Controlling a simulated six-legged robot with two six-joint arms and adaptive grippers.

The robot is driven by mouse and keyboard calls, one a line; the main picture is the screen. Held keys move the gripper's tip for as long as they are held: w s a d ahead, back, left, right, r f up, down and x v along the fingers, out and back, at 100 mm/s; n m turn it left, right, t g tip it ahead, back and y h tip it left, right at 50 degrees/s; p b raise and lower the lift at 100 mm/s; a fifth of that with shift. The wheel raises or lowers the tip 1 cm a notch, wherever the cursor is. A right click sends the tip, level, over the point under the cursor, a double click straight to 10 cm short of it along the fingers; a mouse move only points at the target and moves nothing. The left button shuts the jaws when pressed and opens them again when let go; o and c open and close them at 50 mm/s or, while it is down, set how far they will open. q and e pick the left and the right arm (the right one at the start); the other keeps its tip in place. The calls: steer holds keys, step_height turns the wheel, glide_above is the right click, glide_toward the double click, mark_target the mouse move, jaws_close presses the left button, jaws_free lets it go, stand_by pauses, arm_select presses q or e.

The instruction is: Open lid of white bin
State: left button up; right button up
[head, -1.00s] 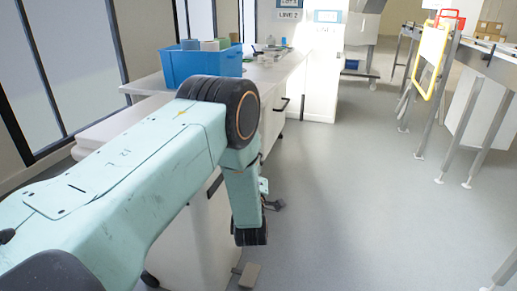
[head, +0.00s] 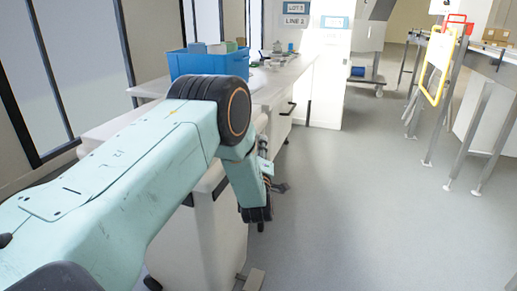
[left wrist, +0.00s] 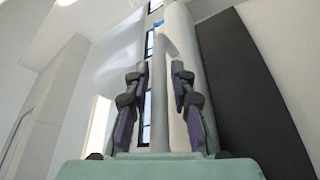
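The white bin (head: 224,240) stands upright at lower centre in the head view, close beside and partly behind my left arm. Its pale rounded top (head: 212,178) shows only in part behind the arm, so I cannot tell how the lid sits. A pedal (head: 254,280) sticks out at its foot. My left gripper (head: 278,187) is small and partly hidden beyond the wrist, to the right of the bin. In the left wrist view my left gripper (left wrist: 159,100) has its fingers apart, with a pale upright bar (left wrist: 160,85) seen between them; contact is unclear. My right gripper is out of view.
A blue crate (head: 207,62) with items stands on a white counter (head: 286,75) behind the bin. Steel-legged conveyor frames (head: 487,130) with a yellow frame (head: 437,65) stand at the right. The grey floor (head: 360,200) between is clear.

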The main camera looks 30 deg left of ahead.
arm_select(q)
jaws_close()
stand_by(0.3)
